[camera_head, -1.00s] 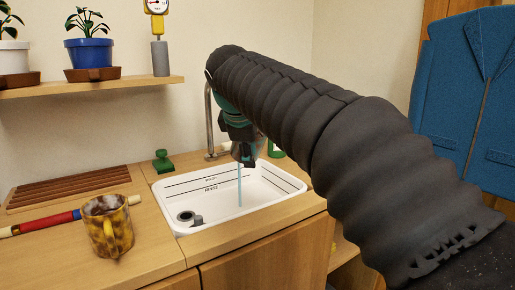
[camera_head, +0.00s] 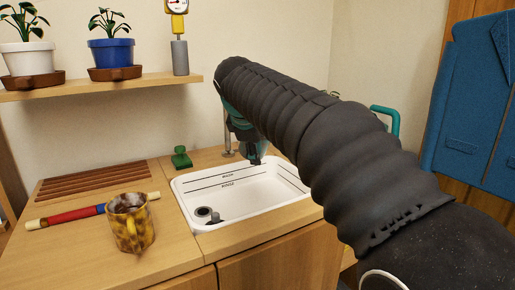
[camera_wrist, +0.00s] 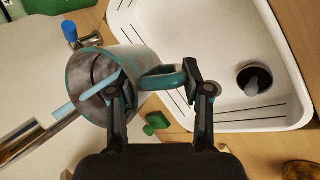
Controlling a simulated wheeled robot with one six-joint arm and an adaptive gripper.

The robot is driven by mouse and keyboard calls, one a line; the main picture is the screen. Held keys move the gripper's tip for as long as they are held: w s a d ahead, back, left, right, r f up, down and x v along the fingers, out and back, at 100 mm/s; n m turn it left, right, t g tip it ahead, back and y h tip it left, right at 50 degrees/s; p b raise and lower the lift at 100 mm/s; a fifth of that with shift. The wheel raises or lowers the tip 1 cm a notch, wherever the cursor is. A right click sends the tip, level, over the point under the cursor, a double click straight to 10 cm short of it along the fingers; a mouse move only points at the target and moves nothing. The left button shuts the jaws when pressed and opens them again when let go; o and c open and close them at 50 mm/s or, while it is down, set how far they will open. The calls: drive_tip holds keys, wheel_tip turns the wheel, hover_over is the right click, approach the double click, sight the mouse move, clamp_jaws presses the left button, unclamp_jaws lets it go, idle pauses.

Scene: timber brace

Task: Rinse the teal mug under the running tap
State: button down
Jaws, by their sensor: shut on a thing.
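The teal mug (camera_wrist: 96,72) shows in the wrist view at left of centre, its mouth open towards the camera and its inside greyish brown. My gripper (camera_wrist: 162,82) is shut on its handle, one finger on each side. The chrome tap (camera_wrist: 25,138) lies at lower left. A light blue stream of water (camera_wrist: 70,108) runs from the tap to the mug's mouth and appears to enter it. In the head view my gripper (camera_head: 254,152) is over the back of the white sink (camera_head: 250,205); my arm mostly hides the mug and tap there.
A brown and yellow mug (camera_head: 131,222) and a red, blue and cream rod (camera_head: 85,212) lie on the counter left of the sink. A green stamp-like object (camera_head: 181,158) stands behind the sink. A shelf (camera_head: 130,85) with potted plants is above. The sink basin is mostly clear.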

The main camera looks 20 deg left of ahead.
drive_tip(key=shift+w+d, duration=0.1)
drive_tip(key=shift+w, duration=0.05)
drive_tip(key=shift+w+d, duration=0.25)
drive_tip(key=shift+w, duration=0.1)
drive_tip(key=shift+s+a, duration=0.1)
drive_tip(key=shift+s, duration=0.05)
idle(0.4)
drive_tip(key=shift+s+a, duration=0.25)
drive_tip(key=shift+s, duration=0.1)
drive_tip(key=shift+s+d, duration=0.1)
drive_tip(key=s+d+b, duration=0.3)
drive_tip(key=s+d, duration=0.1)
drive_tip(key=d, duration=0.2)
drive_tip(key=shift+s+d+b, duration=0.2)
drive_tip(key=shift+b, duration=0.15)
idle(0.5)
idle(1.2)
